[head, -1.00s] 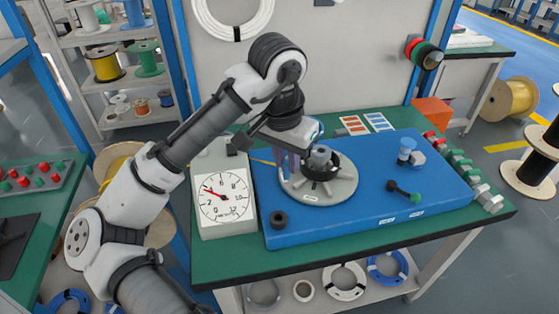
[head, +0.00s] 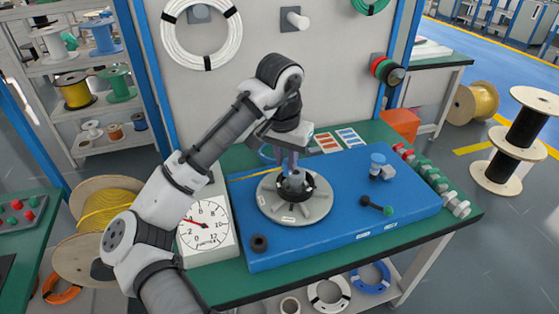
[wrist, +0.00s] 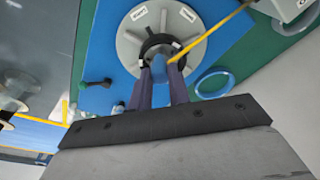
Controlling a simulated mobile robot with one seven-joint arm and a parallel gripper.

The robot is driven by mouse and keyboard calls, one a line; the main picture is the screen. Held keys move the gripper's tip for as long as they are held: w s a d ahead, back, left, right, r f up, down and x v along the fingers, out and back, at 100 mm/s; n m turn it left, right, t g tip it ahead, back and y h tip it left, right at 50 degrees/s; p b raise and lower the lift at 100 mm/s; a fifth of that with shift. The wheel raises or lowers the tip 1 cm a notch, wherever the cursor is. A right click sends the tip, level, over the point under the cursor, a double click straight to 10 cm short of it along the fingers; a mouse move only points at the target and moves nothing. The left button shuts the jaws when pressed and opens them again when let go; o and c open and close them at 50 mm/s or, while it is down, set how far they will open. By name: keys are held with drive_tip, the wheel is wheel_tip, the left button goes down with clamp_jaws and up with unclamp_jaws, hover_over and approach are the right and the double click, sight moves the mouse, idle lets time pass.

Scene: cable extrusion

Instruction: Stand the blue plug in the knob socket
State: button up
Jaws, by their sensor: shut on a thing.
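A blue plug (wrist: 159,69) sits between the fingertips of my gripper (wrist: 160,64) in the wrist view. My gripper is shut on it. A round grey disc (head: 268,205) with a black hub (head: 307,190) lies on the blue board. In the head view my gripper (head: 289,168) points down at this hub, and a short grey cylinder (head: 296,182) shows at its middle. The fingers hide the plug's lower end, and I cannot tell whether it touches the hub.
The blue board (head: 340,215) lies on a green bench. A white dial gauge (head: 207,228) stands at its left. Several red, green and grey fittings line the right edge.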

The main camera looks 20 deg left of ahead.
drive_tip(key=w+p, duration=0.1)
drive_tip(key=w, duration=0.1)
drive_tip(key=w+d+p, duration=0.1)
drive_tip(key=w, duration=0.2)
drive_tip(key=shift+d, duration=0.15)
drive_tip(key=shift+f, duration=0.2)
idle(0.4)
drive_tip(key=shift+f+b, duration=0.9)
drive_tip(key=shift+f, duration=0.9)
drive_tip(key=shift+f, duration=0.4)
drive_tip(key=o, duration=0.8)
